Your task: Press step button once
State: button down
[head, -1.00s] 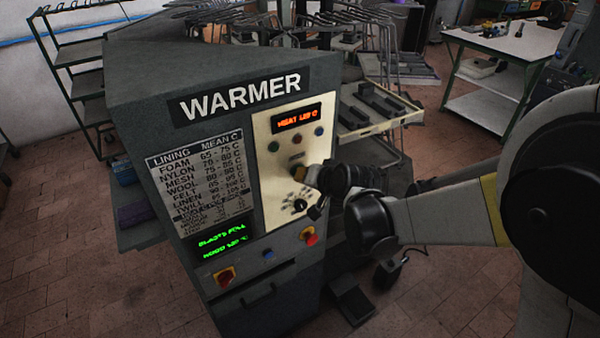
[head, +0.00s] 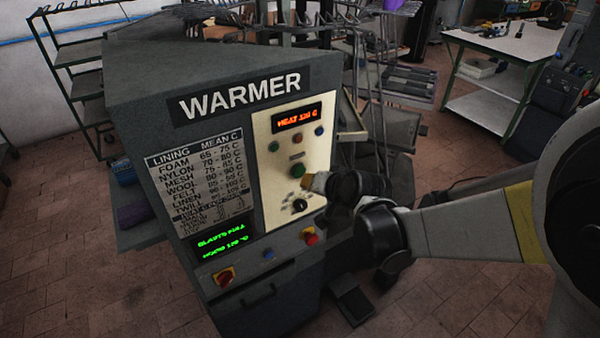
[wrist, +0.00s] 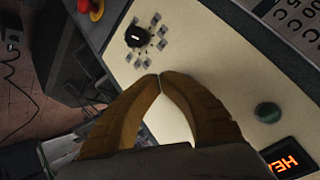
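The grey WARMER machine (head: 225,135) carries a cream control panel (head: 268,185). A larger green button (head: 298,170) sits mid-panel under a small label too small to read; I cannot confirm that it is the step button. Above it are small green (head: 273,146), red (head: 297,137) and blue (head: 319,131) round buttons or lamps. A black dial (head: 299,205) is below. My gripper (head: 308,182) is just right of and below the larger green button, apparently clear of it. In the wrist view its tan fingers (wrist: 160,76) meet at the tips, empty, and seem to hide that button. The dial (wrist: 137,36) shows ahead.
An orange display (head: 297,117) reads HEAT, digits blurred. A lower ledge holds a red knob (head: 310,236), a blue button (head: 268,254) and a red-yellow switch (head: 224,277). Racks stand behind the machine; a white table (head: 505,42) is at back right. Floor is open at left.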

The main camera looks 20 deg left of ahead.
jog(key=shift+s+d, duration=1.35)
jog(key=shift+d, duration=0.25)
jog(key=s+d, duration=0.4)
jog(key=d, duration=0.1)
jog(key=shift+s+d+b, duration=0.15)
jog(key=shift+s+b, duration=0.1)
jog(key=shift+b, duration=0.1)
jog(key=s+d+h+b, duration=0.2)
jog(key=s+d, duration=0.3)
jog(key=d, duration=0.4)
jog(key=s+d+m+h+b, duration=0.1)
jog(key=s+d+h+b, duration=0.1)
jog(key=d, duration=0.7)
jog(key=s+d+r+h+b, duration=0.1)
jog(key=s+d+h+b, duration=0.1)
jog(key=s+d, duration=0.5)
jog(key=shift+s+d+m+h, duration=0.3)
jog(key=shift+d+h, duration=0.4)
jog(key=shift+d, duration=0.45)
dwell(0.9)
